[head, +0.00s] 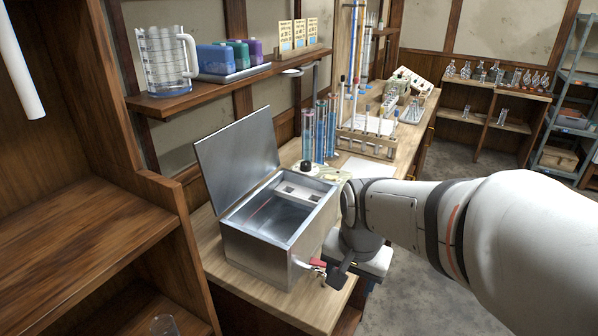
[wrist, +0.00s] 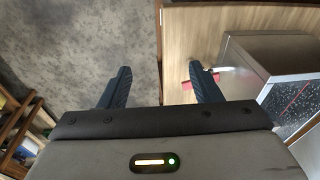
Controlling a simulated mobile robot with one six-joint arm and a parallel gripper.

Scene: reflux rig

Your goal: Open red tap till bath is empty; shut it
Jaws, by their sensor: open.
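The metal bath (head: 262,262) stands on the wooden bench with its lid (head: 237,158) raised. Its inside (head: 283,213) looks grey and shiny; I cannot tell the water level. The red tap (head: 318,264) sticks out low from the bath's front right corner. My gripper (head: 338,274) is beside the tap, at the bench's front edge. The bath (wrist: 262,62) is further right.
Blue glass cylinders (head: 320,130) and a tube rack (head: 366,140) stand behind the bath. A wall shelf (head: 205,88) holds a jug (head: 166,60) and coloured boxes. A wooden cabinet (head: 75,250) is close at left. Floor (head: 415,285) is open to the right.

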